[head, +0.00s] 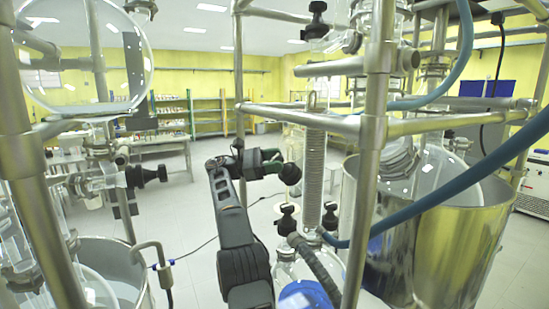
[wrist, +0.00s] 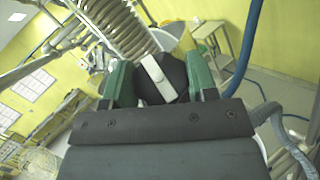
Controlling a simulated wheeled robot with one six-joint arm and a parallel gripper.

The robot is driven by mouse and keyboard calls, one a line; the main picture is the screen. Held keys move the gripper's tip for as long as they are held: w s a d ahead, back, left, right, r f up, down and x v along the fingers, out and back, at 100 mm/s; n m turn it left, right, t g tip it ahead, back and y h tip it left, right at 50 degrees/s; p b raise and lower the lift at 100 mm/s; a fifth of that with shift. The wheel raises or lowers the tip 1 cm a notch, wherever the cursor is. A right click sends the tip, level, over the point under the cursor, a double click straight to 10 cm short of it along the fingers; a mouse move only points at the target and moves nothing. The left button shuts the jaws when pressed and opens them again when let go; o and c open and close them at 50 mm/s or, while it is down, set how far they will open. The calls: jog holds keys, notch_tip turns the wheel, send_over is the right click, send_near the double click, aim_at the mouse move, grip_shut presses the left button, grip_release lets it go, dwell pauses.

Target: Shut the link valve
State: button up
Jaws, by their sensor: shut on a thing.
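My gripper (head: 272,160) reaches right from the end of my arm in the head view, beside the coiled glass condenser. In the wrist view my gripper (wrist: 159,78) has its two green fingers on either side of a black knob (wrist: 175,72) with a white bar across its face. It is shut on this knob, and the white bar lies tilted. The knob appears to be the link valve's handle; its label and glass body are hidden.
The coiled condenser (head: 314,165) stands close to the right of my gripper. A steel frame post (head: 372,160) and a blue hose (head: 460,190) are nearer on the right. Another black valve knob (head: 287,218) is below. Open floor (head: 185,195) lies left.

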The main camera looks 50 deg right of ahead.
jog(key=shift+m+y, duration=0.3)
jog(key=shift+m, duration=0.1)
jog(key=o, duration=0.9)
